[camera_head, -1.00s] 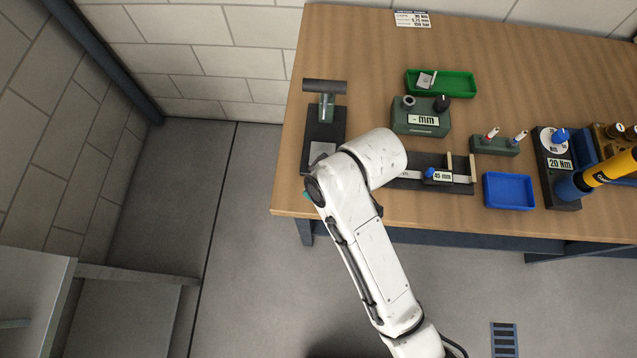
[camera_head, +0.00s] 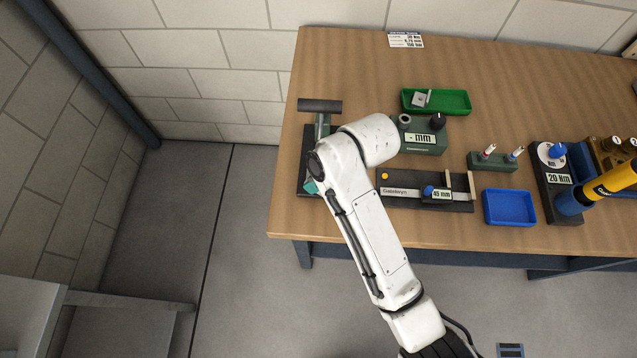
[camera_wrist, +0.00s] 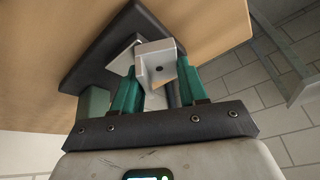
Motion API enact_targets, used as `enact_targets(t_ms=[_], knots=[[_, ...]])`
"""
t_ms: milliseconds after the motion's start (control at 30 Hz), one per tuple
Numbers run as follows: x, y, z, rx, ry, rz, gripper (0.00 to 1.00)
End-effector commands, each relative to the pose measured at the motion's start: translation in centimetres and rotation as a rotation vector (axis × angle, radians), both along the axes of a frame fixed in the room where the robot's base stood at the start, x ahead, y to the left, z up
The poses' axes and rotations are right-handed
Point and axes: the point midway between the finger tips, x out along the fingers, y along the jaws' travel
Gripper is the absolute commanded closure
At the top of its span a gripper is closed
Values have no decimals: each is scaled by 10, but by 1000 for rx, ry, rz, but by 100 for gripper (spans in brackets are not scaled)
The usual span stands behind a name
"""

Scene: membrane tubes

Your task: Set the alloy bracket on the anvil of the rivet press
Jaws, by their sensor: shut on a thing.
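The light grey alloy bracket (camera_wrist: 155,62) is an angled piece with a small dark hole. My gripper (camera_wrist: 158,72) is shut on it, a green finger on each side. The rivet press has a dark base (camera_wrist: 105,50) under and behind the bracket in the wrist view. A pale metal block (camera_wrist: 123,60), probably the anvil, shows just behind the bracket; I cannot tell whether they touch. In the head view the press (camera_head: 319,106) stands at the table's left edge. My arm hides much of its base, the anvil and the bracket there; only a teal finger bit shows.
Right of the press stand a green gauge box (camera_head: 420,143), a sliding gauge (camera_head: 400,192) marked 45 mm, and a green tray (camera_head: 452,101) holding a small grey piece. A blue tray (camera_head: 509,207) and a torque tester (camera_head: 556,190) are further right. Bare table lies along the front.

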Motion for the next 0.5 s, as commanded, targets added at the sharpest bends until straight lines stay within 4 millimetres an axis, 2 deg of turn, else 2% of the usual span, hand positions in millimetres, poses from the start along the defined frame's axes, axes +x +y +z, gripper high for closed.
enact_targets(t_ms=[200,500], knots=[[16,-1,-1,-1,-2,-1,88],[29,-1,-2,0,0,-1,88]])
